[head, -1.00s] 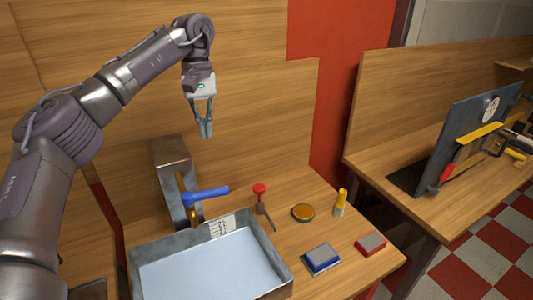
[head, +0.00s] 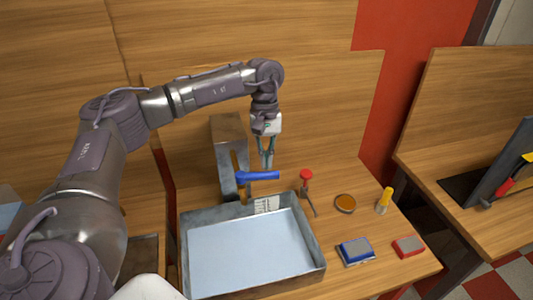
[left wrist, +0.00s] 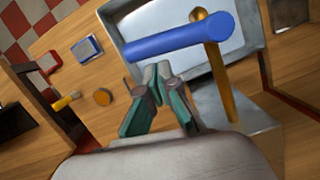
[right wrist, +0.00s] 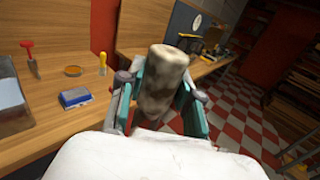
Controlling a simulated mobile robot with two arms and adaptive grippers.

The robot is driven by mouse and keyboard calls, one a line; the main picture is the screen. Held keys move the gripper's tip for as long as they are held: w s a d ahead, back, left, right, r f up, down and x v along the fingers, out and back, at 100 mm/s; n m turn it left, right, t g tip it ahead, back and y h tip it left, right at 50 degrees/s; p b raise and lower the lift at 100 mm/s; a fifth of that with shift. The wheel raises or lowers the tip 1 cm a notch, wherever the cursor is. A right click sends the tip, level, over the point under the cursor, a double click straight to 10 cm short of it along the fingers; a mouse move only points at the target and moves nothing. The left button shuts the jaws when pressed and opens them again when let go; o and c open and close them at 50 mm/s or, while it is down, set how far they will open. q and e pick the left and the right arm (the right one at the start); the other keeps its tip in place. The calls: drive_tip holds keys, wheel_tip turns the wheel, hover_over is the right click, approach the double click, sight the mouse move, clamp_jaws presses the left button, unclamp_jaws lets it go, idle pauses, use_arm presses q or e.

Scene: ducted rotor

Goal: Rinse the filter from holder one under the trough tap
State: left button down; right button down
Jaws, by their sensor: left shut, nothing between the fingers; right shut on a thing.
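A dirty whitish-grey cylinder, apparently the filter (right wrist: 160,80), stands between the fingers of my right gripper (right wrist: 163,100) in the right wrist view. That gripper is shut on it. The right arm is not visible in the head view. The trough (head: 309,243) holds a pale blue surface. The tap's blue lever (head: 258,176) sticks out to the right above the trough's back edge; it also shows in the left wrist view (left wrist: 180,37) with the brass spout (left wrist: 220,85). My left gripper (head: 267,164) is shut and empty, fingertips close to the lever; contact cannot be told.
A wooden back panel (head: 330,105) rises behind. Another bench (head: 480,200) stands at right.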

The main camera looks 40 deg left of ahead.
drive_tip(key=shift+r, duration=0.15)
use_arm(q)
drive_tip(key=shift+s+d+f, duration=0.15)
use_arm(e)
drive_tip(key=shift+w, duration=0.1)
drive_tip(key=shift+f+b, duration=0.8)
drive_tip(key=shift+f, duration=0.1)
use_arm(q)
drive_tip(key=shift+s+d+m, duration=0.5)
drive_tip(key=shift+d+m, duration=0.1)
drive_tip(key=shift+m, duration=0.1)
use_arm(e)
drive_tip(key=shift+a, duration=0.1)
